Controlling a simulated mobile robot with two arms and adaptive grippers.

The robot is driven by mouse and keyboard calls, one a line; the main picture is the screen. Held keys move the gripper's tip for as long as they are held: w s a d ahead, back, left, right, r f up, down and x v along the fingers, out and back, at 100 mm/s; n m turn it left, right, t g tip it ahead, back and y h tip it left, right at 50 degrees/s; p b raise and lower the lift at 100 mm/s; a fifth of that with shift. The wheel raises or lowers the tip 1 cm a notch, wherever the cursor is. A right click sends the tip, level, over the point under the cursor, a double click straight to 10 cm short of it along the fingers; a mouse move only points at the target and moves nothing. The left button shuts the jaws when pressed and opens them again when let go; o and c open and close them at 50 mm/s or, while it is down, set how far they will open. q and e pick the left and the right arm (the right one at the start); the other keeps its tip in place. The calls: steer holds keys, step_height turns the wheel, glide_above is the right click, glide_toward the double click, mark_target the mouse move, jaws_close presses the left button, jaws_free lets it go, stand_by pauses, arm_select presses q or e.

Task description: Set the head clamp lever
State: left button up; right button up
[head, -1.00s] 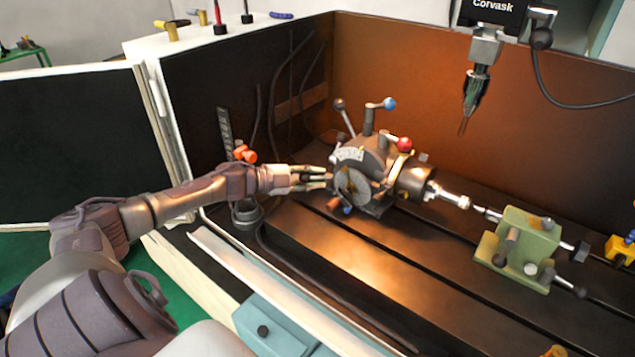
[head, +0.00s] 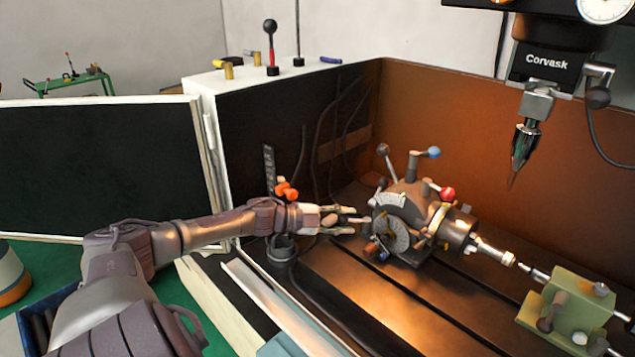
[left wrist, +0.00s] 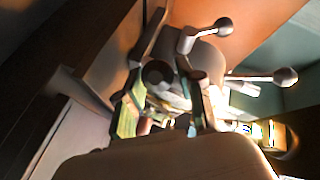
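The dark indexing head (head: 410,205) sits on the machine table with a round dial plate (head: 391,235) on its near left face. One lever with a blue knob (head: 433,153) rises from its top, one with a grey knob (head: 383,149) stands left of it, and a red knob (head: 447,194) is at the right. I cannot tell which is the clamp lever. My left gripper (head: 362,218) is at the head's left side, fingers apart; contact is unclear. In the left wrist view, two ball-ended levers (left wrist: 223,27) (left wrist: 285,76) show beyond the spread fingers (left wrist: 165,110). My right gripper is out of view.
A green tailstock (head: 570,305) stands at the right on the slotted table. A spindle with a pointed tool (head: 525,145) hangs above. An orange-knobbed part (head: 287,190) and the dark enclosure wall are close to my left wrist. The front table slots are clear.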

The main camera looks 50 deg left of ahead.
arm_select(q)
steer(key=v, duration=0.6)
steer(key=shift+s+a, duration=0.1)
steer(key=shift+s, duration=0.1)
steer(key=shift+v, duration=1.75)
steer(key=shift+r, duration=0.1)
